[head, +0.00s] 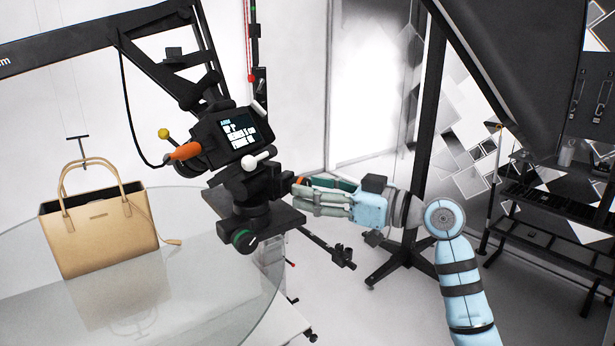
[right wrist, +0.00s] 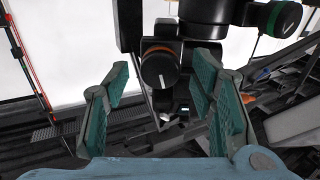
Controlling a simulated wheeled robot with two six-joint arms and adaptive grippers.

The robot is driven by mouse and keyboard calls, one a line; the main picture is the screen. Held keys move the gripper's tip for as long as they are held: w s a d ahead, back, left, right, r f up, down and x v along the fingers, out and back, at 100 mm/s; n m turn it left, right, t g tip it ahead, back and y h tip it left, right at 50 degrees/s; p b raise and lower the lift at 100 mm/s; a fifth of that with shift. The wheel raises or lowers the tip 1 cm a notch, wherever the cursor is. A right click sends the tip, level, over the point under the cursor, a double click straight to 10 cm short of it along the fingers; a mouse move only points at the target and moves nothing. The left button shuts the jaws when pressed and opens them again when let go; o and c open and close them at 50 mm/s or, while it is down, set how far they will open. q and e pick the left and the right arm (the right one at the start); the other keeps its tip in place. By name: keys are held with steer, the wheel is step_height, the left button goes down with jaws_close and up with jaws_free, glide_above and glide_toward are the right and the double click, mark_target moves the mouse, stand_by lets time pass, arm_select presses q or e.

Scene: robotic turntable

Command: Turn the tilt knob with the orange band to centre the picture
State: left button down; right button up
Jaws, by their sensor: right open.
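The knob with the orange band (right wrist: 160,68) is a dark round knob with a pale line on its face. It shows in the right wrist view between and just beyond my right fingertips. I cannot tell whether they touch it. In the head view only a bit of its orange band (head: 300,181) shows beside the dark tripod head (head: 262,185). My right gripper (head: 303,193) is open and reaches the head from the right; it also shows in the right wrist view (right wrist: 163,78). The camera (head: 228,138) has a lit screen, too small to read surely. My left gripper is out of view.
A knob with a green band (head: 243,238) sits lower on the head, also in the right wrist view (right wrist: 285,18). An orange handle (head: 186,151) is at the camera's left. A tan handbag (head: 100,235) stands on the glass turntable (head: 215,290). Dark stands rise behind my right arm.

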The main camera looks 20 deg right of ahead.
steer(key=shift+w+a, duration=0.45)
steer(key=shift+a, duration=0.05)
steer(key=c, duration=1.1)
steer(key=m+p, duration=0.1)
steer(key=m, duration=0.1)
steer(key=shift+m+p, duration=0.3)
steer(key=shift+p, duration=0.05)
steer(key=shift+c, duration=0.2)
steer(key=o, duration=1.1)
steer(key=shift+o, duration=0.2)
